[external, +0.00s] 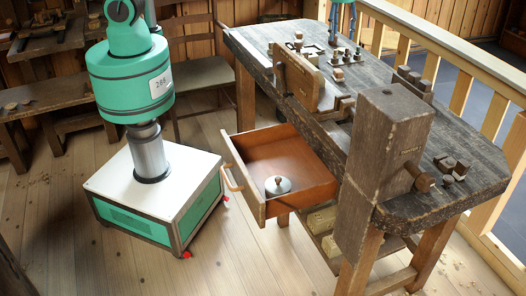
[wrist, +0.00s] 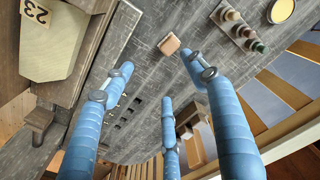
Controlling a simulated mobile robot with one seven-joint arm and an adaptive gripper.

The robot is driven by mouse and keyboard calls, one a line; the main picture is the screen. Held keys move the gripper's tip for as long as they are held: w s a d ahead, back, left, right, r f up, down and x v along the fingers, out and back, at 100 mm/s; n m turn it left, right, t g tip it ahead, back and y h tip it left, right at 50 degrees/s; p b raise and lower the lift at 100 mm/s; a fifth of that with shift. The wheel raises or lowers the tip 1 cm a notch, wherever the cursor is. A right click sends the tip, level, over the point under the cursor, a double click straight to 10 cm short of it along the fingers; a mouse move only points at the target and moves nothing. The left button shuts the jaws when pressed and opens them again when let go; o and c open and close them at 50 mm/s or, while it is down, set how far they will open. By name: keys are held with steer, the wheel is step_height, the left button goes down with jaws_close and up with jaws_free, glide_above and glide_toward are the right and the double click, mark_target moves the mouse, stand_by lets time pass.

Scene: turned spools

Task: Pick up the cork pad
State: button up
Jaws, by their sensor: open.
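A small tan block with rounded corners (wrist: 169,44), which looks like the cork pad, lies on the dark grey bench top in the wrist view. My gripper (wrist: 158,70) has its blue fingers spread apart with nothing between them. The block shows just past the fingertips, close to the right finger's tip, and no finger is seen touching it. In the external view my gripper (external: 345,38) is at the top, over the far end of the workbench (external: 465,140). I cannot make out the pad for sure there.
A rack of small turned pieces (wrist: 240,30) and a round yellow-topped thing (wrist: 281,10) stand right of the pad. A pale block marked 23 (wrist: 50,40) is at upper left. An open drawer (external: 250,195) holds a lidded round piece (external: 277,186).

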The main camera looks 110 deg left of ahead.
steer(key=f, duration=0.1)
steer(key=a+f, duration=0.1)
steer(key=w+a+f, duration=0.1)
steer(key=f, duration=0.1)
steer(key=shift+a, duration=0.25)
steer(key=b, duration=0.1)
glide_above(339, 70)
steer(key=shift+d+f, duration=0.1)
steer(key=shift+f, duration=4.15)
steer(key=shift+f, duration=0.1)
steer(key=shift+f+b, duration=0.65)
steer(key=shift+f, duration=1.85)
steer(key=c, duration=1.1)
